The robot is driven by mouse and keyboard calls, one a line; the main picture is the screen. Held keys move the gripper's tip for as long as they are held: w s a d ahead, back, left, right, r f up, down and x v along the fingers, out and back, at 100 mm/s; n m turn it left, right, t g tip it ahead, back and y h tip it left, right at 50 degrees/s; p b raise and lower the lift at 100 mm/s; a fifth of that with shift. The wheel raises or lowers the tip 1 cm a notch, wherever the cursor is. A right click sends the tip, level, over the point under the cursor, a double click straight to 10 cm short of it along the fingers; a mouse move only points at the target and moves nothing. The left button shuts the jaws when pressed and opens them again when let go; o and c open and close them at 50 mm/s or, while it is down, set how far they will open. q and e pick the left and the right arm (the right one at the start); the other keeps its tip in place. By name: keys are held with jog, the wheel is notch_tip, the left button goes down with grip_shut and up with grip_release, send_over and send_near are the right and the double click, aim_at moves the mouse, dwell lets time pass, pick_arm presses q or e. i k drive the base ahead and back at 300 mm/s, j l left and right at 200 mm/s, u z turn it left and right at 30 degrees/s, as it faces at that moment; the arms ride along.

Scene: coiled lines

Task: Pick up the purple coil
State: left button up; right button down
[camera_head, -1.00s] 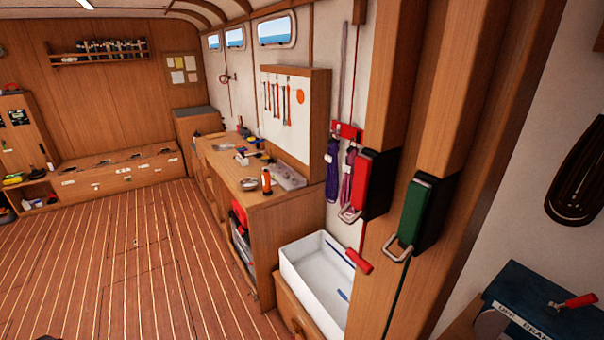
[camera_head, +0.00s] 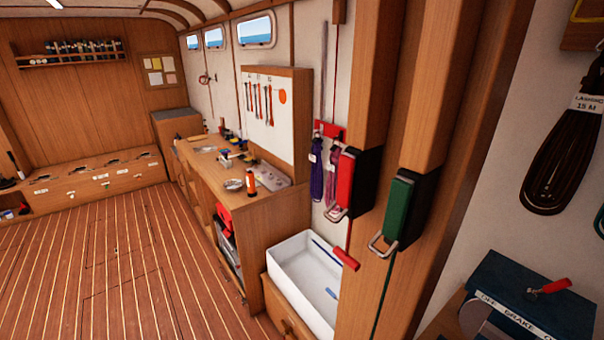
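Two coils hang side by side from a red rack (camera_head: 329,130) on the white wall, left of the wooden posts. The left one is a dark violet-blue coil (camera_head: 317,180) with a white tag near its top. The right one is a lighter purple coil (camera_head: 333,165), partly hidden behind a red-fronted block on the post. I cannot tell for certain which of the two the task calls purple. Neither of my grippers is in view.
A white tray (camera_head: 270,262) stands below the coils. The red-fronted block (camera_head: 346,183) and a green one (camera_head: 397,210) jut from the posts. A wooden workbench (camera_head: 225,193) is to the left. A black coil (camera_head: 560,165) hangs at right. The plank floor (camera_head: 110,260) is open.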

aim_at(316, 148)
jog(key=i+j+z, duration=0.3)
jog(key=j, duration=0.35)
jog(key=i+j+z, duration=0.1)
jog(key=j, duration=0.25)
jog(key=i+j+z, duration=0.3)
jog(key=j, duration=0.45)
jog(key=i+j+z, duration=0.15)
jog(key=j, duration=0.25)
jog(key=i+j+z, duration=0.1)
jog(key=j, duration=0.3)
